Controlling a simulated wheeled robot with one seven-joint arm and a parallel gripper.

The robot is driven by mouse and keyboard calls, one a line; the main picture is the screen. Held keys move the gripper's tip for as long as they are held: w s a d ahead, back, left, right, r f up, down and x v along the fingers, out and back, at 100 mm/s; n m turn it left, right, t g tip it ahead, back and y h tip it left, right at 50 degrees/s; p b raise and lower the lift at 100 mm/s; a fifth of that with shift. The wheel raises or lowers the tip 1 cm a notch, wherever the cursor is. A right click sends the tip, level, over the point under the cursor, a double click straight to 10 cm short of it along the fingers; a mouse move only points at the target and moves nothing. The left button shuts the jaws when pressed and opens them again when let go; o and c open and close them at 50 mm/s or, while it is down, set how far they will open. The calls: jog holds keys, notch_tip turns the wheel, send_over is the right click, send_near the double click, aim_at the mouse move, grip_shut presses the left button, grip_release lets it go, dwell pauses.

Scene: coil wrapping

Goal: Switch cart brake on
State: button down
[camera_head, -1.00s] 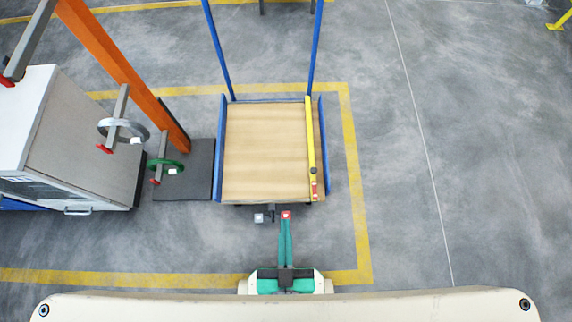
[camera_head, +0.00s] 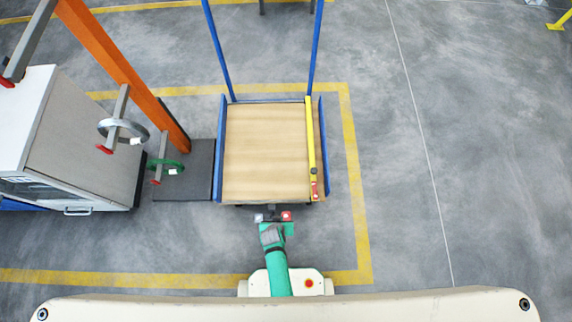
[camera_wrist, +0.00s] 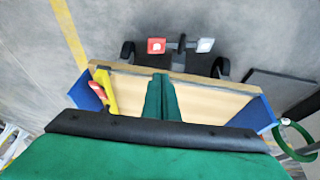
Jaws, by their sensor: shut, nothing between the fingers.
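The cart (camera_head: 266,150) has a wooden deck and blue side rails. At its near end are two small pedals, a red one (camera_head: 286,216) on the right and a pale one (camera_head: 258,218) on the left. In the wrist view the cart appears turned round, with the red pedal (camera_wrist: 156,46) left of the pale pedal (camera_wrist: 205,45) on a dark bracket. My gripper (camera_head: 276,224) is just in front of the pedals, partly hidden by my own arm. In the wrist view my green fingers (camera_wrist: 163,82) are together and empty, with a visible gap below the pedals. Contact is not visible.
A yellow tool (camera_head: 311,150) with a red end lies along the deck's right side. A grey and white cabinet (camera_head: 85,135) and an orange post (camera_head: 120,70) with hand wheels stand at left. The floor at right (camera_head: 470,180) is clear.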

jog(key=shift+w+a+f+g, duration=0.1)
jog(key=shift+w+f+g, duration=0.15)
jog(key=shift+w+f, duration=0.25)
jog(key=shift+w+f+g, duration=0.25)
jog(key=shift+f, duration=0.4)
send_over(286, 215)
jog(key=s+a, duration=0.1)
jog(key=a, duration=0.1)
notch_tip(286, 215, down, 10)
jog(key=shift+d+r, duration=0.15)
jog(key=shift+r, duration=0.1)
jog(key=shift+s+d+f, duration=0.1)
jog(key=shift+d+f, duration=0.05)
jog(key=shift+f, duration=0.4)
jog(key=shift+d+f, duration=0.15)
jog(key=shift+f, duration=0.35)
jog(key=shift+d+f, duration=0.35)
jog(key=shift+f, duration=0.4)
jog(key=shift+f, duration=0.15)
